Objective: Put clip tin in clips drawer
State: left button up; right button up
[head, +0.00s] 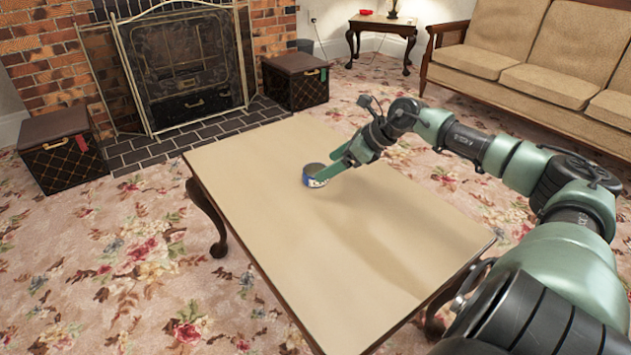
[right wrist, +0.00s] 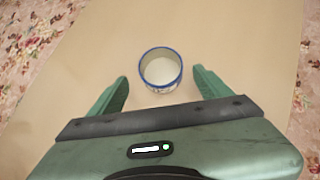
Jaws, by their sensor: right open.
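The clip tin (head: 314,174), a small round tin with a blue and white side, stands upright on the tan table (head: 330,270). In the right wrist view the tin (right wrist: 160,69) has a blue rim and a pale inside or top; I cannot tell which. My right gripper (head: 337,166) is open at the tin. In the right wrist view its two green fingers (right wrist: 160,85) point toward the tin, one to each side, with gaps between. No drawer labelled for clips can be made out. My left gripper is not in view.
Two dark boxes with tags, one left (head: 62,150) and one right (head: 296,80), flank the brick fireplace (head: 185,70). A side table (head: 382,26) with a red dish and a tan sofa (head: 540,70) stand behind. The rest of the tabletop is clear.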

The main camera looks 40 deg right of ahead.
aim_at(318, 170)
jog(key=shift+b+x, duration=1.2)
jog(key=shift+x, duration=1.4)
jog(key=shift+w+r, duration=0.1)
jog(key=shift+r, duration=0.1)
jog(key=c, duration=1.4)
